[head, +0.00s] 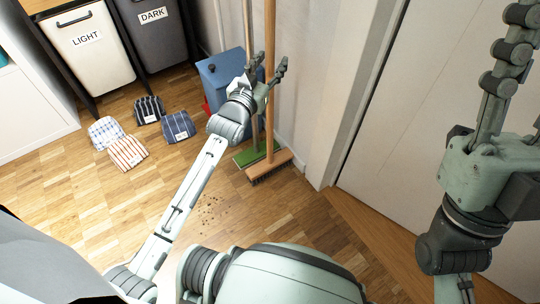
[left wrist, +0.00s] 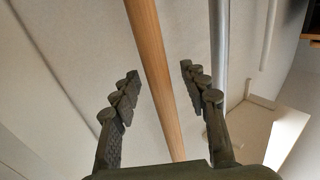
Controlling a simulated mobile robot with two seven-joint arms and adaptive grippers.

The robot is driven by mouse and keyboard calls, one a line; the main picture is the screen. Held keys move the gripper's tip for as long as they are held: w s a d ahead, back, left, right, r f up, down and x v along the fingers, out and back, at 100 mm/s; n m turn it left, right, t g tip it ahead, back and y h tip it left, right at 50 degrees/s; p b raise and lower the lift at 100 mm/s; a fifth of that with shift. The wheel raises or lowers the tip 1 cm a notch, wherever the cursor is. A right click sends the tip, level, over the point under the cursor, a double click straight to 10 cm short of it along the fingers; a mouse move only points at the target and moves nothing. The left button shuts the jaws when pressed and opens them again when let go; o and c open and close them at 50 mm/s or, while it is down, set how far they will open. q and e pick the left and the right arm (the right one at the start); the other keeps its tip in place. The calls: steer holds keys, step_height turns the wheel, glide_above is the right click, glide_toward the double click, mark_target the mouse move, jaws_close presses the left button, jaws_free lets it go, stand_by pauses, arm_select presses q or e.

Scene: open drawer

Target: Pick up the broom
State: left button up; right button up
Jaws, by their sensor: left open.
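The broom (head: 269,166) stands upright by the wall, with a wide wooden head, dark bristles on the floor and a long wooden handle. My left gripper (head: 269,66) is open at the upper handle. In the left wrist view the broom handle (left wrist: 156,70) runs between the two open fingers of my left gripper (left wrist: 158,82), with gaps on both sides. I cannot tell how deep it sits between them. My right gripper (head: 510,85) is at the upper right, far from the broom; one finger shows and the rest is cut off.
A green mop (head: 250,154) with a grey pole stands close behind the broom; its pole (left wrist: 219,60) passes just right of the fingers. A blue bin (head: 220,78) stands beside them. Folded cloths (head: 127,152) and dark debris (head: 208,208) lie on the floor. A door (head: 425,100) is at right.

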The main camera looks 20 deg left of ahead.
arm_select(q)
jaws_close()
stand_by(0.3)
steer(key=shift+r, duration=0.1)
